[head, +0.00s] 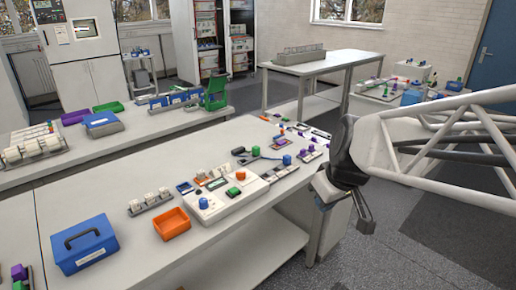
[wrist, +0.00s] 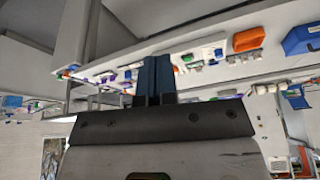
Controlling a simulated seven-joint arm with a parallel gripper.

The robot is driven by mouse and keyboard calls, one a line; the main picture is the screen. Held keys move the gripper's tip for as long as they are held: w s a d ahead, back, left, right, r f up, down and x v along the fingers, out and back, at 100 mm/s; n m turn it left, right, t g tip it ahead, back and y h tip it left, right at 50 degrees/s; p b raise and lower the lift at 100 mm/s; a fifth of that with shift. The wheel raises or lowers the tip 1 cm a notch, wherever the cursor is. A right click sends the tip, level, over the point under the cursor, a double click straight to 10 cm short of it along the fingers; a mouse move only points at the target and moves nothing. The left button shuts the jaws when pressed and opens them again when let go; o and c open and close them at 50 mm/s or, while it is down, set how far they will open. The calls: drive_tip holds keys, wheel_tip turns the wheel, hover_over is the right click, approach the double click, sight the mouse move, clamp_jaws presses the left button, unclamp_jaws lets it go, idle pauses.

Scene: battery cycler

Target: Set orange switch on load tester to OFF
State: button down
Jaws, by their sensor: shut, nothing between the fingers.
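The white console that looks like the load tester (head: 222,208) sits on the near bench, with a blue knob, a green knob and small dark displays. A small orange-red part (head: 233,191) on its top may be the orange switch; its position is too small to read. My gripper (wrist: 155,62) shows two dark blue fingers pressed together, empty. In the head view my gripper (head: 340,190) hangs off the bench's right edge, right of the console and well apart from it. The wrist view is tilted and shows the bench items small beyond the fingers.
An orange bin (head: 172,224) stands left of the console, and a blue toolbox (head: 84,244) is farther left. Small modules with blue and purple knobs (head: 287,160) lie between the console and my gripper. Grey floor (head: 385,255) is open beside the bench.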

sight(241, 175)
drive_tip(key=w+a+f+n+y, duration=0.1)
drive_tip(key=w+a+f+n, duration=0.2)
drive_tip(key=w, duration=0.5)
drive_tip(key=w+a+f+n+t+y, duration=0.1)
drive_tip(key=w+a+f+n, duration=0.3)
drive_tip(key=w+a, duration=0.4)
drive_tip(key=w+a+f+n+y, duration=0.1)
drive_tip(key=w+a+f+n, duration=0.3)
drive_tip(key=w, duration=0.6)
drive_tip(key=shift+w+a+n+t, duration=0.25)
drive_tip(key=shift+a+n+t, duration=0.15)
drive_tip(key=shift+a, duration=0.3)
drive_tip(key=shift+f, duration=0.1)
drive_tip(key=shift+x, duration=5.05)
drive_tip(key=shift+w+a, duration=0.1)
drive_tip(key=shift+w, duration=1.8)
